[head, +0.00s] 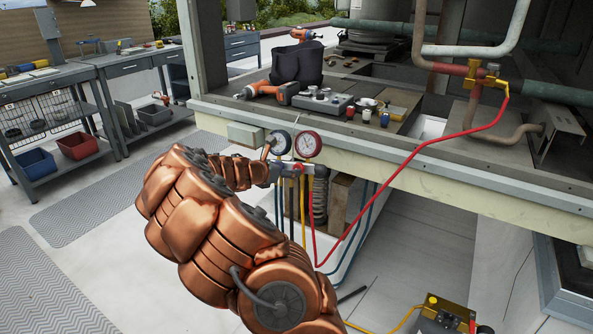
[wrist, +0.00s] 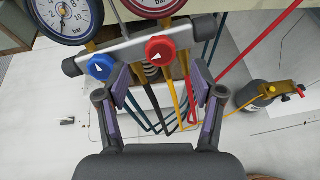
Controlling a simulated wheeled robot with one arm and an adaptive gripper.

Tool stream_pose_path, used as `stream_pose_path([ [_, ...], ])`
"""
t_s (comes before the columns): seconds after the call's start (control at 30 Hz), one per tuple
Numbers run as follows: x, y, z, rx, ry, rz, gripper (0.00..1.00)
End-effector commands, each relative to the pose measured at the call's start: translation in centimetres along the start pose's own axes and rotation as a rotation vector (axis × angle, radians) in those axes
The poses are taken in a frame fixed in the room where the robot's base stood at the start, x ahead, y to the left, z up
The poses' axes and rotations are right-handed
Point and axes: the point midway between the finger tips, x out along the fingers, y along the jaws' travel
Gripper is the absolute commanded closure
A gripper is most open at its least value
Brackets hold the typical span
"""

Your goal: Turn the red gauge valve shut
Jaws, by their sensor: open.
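The red gauge valve (wrist: 160,50) is a round red knob with a white arrow mark, on the front of a grey manifold bar (wrist: 128,47). In the wrist view it stands just beyond and above the gap between the fingers of my gripper (wrist: 158,95), which is open and empty. The blue knob (wrist: 100,66) is to its left. In the head view, the red-rimmed gauge (head: 307,144) and the blue gauge (head: 279,142) sit above the manifold. My arm hides part of the manifold there, and my fingers are hard to make out.
Blue, yellow, black and red hoses (wrist: 178,100) hang below the manifold. A red hose (head: 415,147) runs up to a brass valve on the pipes. A tool bag (head: 297,65) and an orange drill (head: 268,90) lie on the ledge above. A yellow-topped pump (head: 443,315) stands on the floor.

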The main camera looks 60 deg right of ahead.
Motion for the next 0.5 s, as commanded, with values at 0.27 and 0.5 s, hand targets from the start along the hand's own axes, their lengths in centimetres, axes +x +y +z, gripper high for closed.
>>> stream_pose_path([
  [0.27,3.6,-0.1,-0.2,0.000,0.002,-0.003,0.33],
  [0.5,5.1,-0.1,0.0,0.002,0.000,-0.002,0.33],
])
